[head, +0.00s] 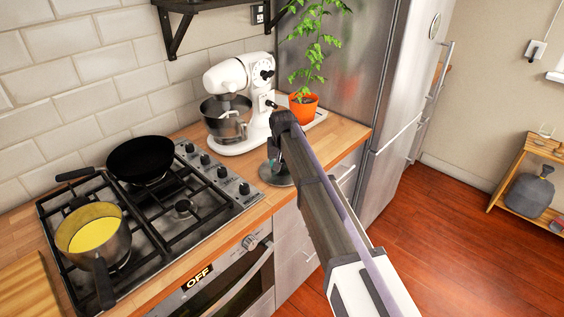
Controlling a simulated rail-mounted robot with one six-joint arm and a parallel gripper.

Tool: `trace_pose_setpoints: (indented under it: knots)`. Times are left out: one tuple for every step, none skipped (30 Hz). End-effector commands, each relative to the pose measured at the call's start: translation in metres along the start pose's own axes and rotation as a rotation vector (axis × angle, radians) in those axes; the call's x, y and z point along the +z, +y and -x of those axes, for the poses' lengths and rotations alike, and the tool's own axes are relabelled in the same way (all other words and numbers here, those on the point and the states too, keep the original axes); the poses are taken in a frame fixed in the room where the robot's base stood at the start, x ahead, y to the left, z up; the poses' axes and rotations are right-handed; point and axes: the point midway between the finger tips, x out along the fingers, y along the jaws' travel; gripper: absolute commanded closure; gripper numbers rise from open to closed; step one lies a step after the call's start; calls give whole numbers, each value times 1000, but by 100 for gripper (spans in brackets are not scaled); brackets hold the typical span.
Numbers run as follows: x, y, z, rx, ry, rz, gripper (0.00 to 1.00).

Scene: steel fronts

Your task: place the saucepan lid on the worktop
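The saucepan lid (274,178), a round grey disc, shows at the worktop's front edge, between the hob and the mixer. My arm covers its right part. My gripper (275,160) points down right over the lid's middle, at its knob. The fingertips are small and partly hidden, so I cannot tell whether they grip the knob. I also cannot tell whether the lid rests on the wood or hangs just above it. The wooden worktop (225,166) shows bare left of the lid. A saucepan (112,246) with yellow contents stands uncovered on the hob's front left.
The gas hob (183,209) also carries a black frying pan (140,160). A white stand mixer (233,78) and a tomato plant in an orange pot (303,109) stand behind the lid. A steel fridge (395,110) is to the right. A dark shelf (190,5) hangs above.

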Motion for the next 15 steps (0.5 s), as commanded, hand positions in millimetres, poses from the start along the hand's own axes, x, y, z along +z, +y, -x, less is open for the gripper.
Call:
trace_pose_setpoints:
  knots:
    - [0,0,0,0,0,0,40]
    - [0,0,1,0,0,0,40]
    - [0,0,3,0,0,0,40]
    - [-1,0,5,0,0,0,40]
    - [-1,0,8,0,0,0,40]
    - [-1,0,14,0,0,0,40]
    - [-1,0,18,0,0,0,40]
    - [-1,0,24,0,0,0,40]
    - [-2,0,33,0,0,0,40]
    - [-2,0,41,0,0,0,40]
    - [-2,0,49,0,0,0,40]
    - [-2,0,60,0,0,0,40]
    - [-2,0,68,0,0,0,40]
    - [-2,0,77,0,0,0,40]
    - [-2,0,88,0,0,0,40]
